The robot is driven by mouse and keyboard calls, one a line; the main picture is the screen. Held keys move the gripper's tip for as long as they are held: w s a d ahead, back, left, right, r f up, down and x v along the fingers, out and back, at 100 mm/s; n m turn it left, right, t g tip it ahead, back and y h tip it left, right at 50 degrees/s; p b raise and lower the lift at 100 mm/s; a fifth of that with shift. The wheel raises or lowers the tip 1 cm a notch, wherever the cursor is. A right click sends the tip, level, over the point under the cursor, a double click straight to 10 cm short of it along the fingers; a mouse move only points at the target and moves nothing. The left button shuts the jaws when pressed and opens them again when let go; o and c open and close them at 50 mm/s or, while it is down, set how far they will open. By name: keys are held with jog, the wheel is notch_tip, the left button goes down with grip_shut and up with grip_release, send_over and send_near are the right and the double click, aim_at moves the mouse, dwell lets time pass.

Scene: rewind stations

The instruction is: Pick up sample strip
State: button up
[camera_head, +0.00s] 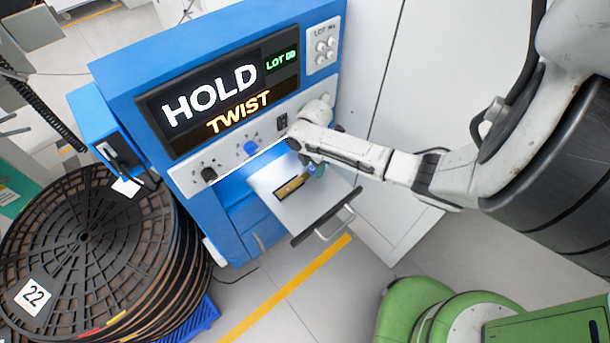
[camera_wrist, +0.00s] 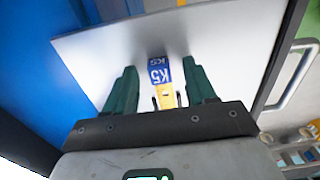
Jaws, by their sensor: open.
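The sample strip (camera_head: 292,186) lies on a pulled-out pale drawer tray (camera_head: 322,200) at the front of the blue station. In the head view it looks brownish gold with a dark edge. In the wrist view the strip (camera_wrist: 159,70) has a blue end marked K5 and a yellow part nearer my gripper. My gripper (camera_wrist: 164,78) is open, with its two green fingers on either side of the strip and gaps on both sides. In the head view my gripper (camera_head: 314,166) is over the tray; its fingertips are partly hidden by my wrist.
The blue station's screen (camera_head: 215,98) reads HOLD and TWIST, with LOT 00 beside it. Knobs (camera_head: 209,174) line the panel below. The drawer handle (camera_head: 335,222) sticks out in front. A stack of dark reels (camera_head: 85,238) stands at the left. Floor near the yellow line is clear.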

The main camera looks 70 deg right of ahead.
grip_shut()
dwell(0.4)
jog(key=shift+r, duration=0.1)
